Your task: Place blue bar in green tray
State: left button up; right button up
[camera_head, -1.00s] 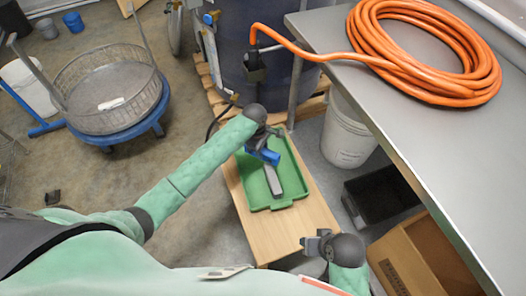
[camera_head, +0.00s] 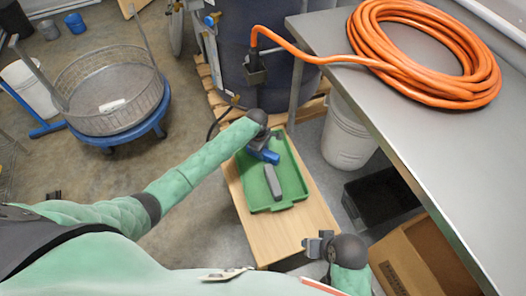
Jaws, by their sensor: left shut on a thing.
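The green tray (camera_head: 287,160) lies on a light wooden board beside the grey table. A grey bar (camera_head: 272,182) lies in the tray. My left gripper (camera_head: 262,147) reaches over the tray's upper left part and is shut on the blue bar (camera_head: 268,156). The gripper and wrist hide part of the blue bar. I cannot tell whether the bar touches the tray floor. My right gripper (camera_head: 316,244) is over the lower right part of the board, apart from the tray. Its finger opening is unclear.
The wooden board (camera_head: 265,237) is bare below the tray. A grey table (camera_head: 430,150) with a coiled orange hose (camera_head: 425,60) stands at right. A white bucket (camera_head: 347,135), black bin (camera_head: 378,195) and cardboard box (camera_head: 425,260) sit beneath its edge. A dark drum (camera_head: 270,40) stands behind.

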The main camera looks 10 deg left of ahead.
pick_arm(q)
jog(key=shift+f, duration=0.1)
jog(key=o, duration=1)
jog(key=shift+o, duration=0.2)
